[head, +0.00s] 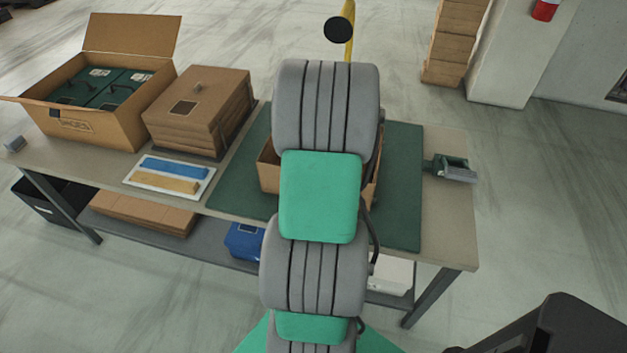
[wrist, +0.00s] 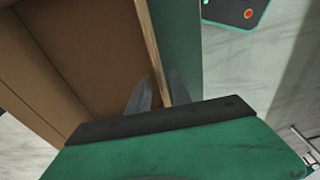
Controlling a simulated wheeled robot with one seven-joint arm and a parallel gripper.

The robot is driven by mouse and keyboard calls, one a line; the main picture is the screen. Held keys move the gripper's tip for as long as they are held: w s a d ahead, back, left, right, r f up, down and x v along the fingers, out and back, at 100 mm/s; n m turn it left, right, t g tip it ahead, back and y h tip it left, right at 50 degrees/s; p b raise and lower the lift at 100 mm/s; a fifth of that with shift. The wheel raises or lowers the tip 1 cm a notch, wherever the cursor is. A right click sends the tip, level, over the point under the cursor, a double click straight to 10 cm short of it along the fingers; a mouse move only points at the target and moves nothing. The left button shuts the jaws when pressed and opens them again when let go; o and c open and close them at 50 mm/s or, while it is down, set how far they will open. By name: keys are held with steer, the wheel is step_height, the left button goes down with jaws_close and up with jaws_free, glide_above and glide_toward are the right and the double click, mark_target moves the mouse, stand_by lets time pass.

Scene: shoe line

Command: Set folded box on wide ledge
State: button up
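An open brown cardboard box (head: 268,165) stands on the green mat (head: 400,200) of the workbench, mostly hidden behind my arm in the head view. In the wrist view its brown inside (wrist: 75,60) fills the left, and one thin wall runs up the middle. My gripper (wrist: 160,90) has a finger on each side of that wall, close together, with the wall filling the narrow gap. My gripper is hidden in the head view. No ledge stands out clearly; the bench top (head: 450,220) and a grey lower shelf (head: 205,240) are the wide flat surfaces.
A carton with green shoe boxes (head: 85,120) and a brown cardboard stack (head: 195,110) stand at the left. A white tray (head: 170,178) holds a blue and a yellow bar. A grey-green device (head: 452,168) sits at the right edge. The lower shelf holds flat cardboard (head: 140,212) and a blue bin (head: 243,240).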

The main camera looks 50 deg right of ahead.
steer(key=r, duration=0.6)
steer(key=s+r, duration=0.1)
steer(key=r, duration=0.2)
steer(key=shift+s+d+r+b, duration=0.1)
steer(key=shift+d+r+b, duration=0.1)
steer(key=shift+r+b, duration=0.1)
steer(key=w+a+r+m, duration=0.1)
steer(key=w+a, duration=0.2)
steer(key=a, duration=1.2)
steer(key=w+a+r+m+t, duration=0.1)
steer(key=w+a+m, duration=0.1)
steer(key=a, duration=1.2)
steer(key=shift+w+a+r+h, duration=0.3)
steer(key=shift+w+a+h, duration=0.1)
steer(key=shift+w, duration=0.1)
steer(key=shift+o, duration=0.4)
steer(key=s+a+f+m+t, duration=0.1)
steer(key=s+a, duration=0.2)
steer(key=a, duration=0.3)
steer(key=shift+a, duration=0.35)
steer(key=shift+f+m, duration=0.15)
steer(key=shift+m, duration=0.15)
